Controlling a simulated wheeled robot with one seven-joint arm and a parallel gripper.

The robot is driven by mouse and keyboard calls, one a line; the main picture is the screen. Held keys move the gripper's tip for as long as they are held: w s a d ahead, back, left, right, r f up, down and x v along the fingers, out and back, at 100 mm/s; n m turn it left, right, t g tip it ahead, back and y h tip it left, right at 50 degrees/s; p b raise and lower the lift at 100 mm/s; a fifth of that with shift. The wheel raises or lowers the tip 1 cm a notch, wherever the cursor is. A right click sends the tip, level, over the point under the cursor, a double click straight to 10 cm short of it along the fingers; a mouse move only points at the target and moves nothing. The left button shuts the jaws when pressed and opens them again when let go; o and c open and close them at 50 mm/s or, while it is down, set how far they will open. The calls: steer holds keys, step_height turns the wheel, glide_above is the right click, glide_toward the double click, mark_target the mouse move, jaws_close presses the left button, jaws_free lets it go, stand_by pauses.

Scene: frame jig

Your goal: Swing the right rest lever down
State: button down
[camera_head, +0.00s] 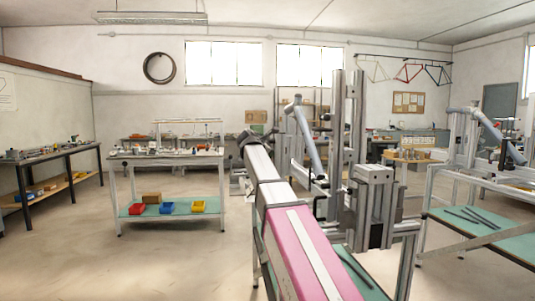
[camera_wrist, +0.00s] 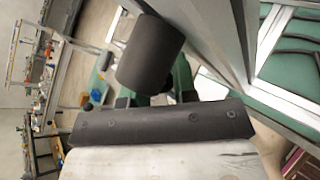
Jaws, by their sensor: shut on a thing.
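The frame jig (camera_head: 356,150) stands just right of my arm in the head view, with tall grey posts and a slanted blue-grey tube. In the wrist view, a dark grey cylinder (camera_wrist: 150,52) lies right in front of my gripper (camera_wrist: 157,99); it looks like the grip of the right rest lever. My gripper is shut on it, though the cylinder and the dark gripper body hide the contact. In the head view my own arm hides the gripper, and I cannot make out the lever or its angle there.
Grey jig profiles (camera_wrist: 215,35) pass close by the gripper on the right in the wrist view. A workbench (camera_head: 168,158) with small bins stands at the left. A second jig (camera_head: 470,150) stands at the right. The floor between the left benches is clear.

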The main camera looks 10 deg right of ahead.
steer(key=c, duration=1.2)
jaws_free()
steer(key=shift+s+f, duration=0.1)
steer(key=shift+s, duration=0.05)
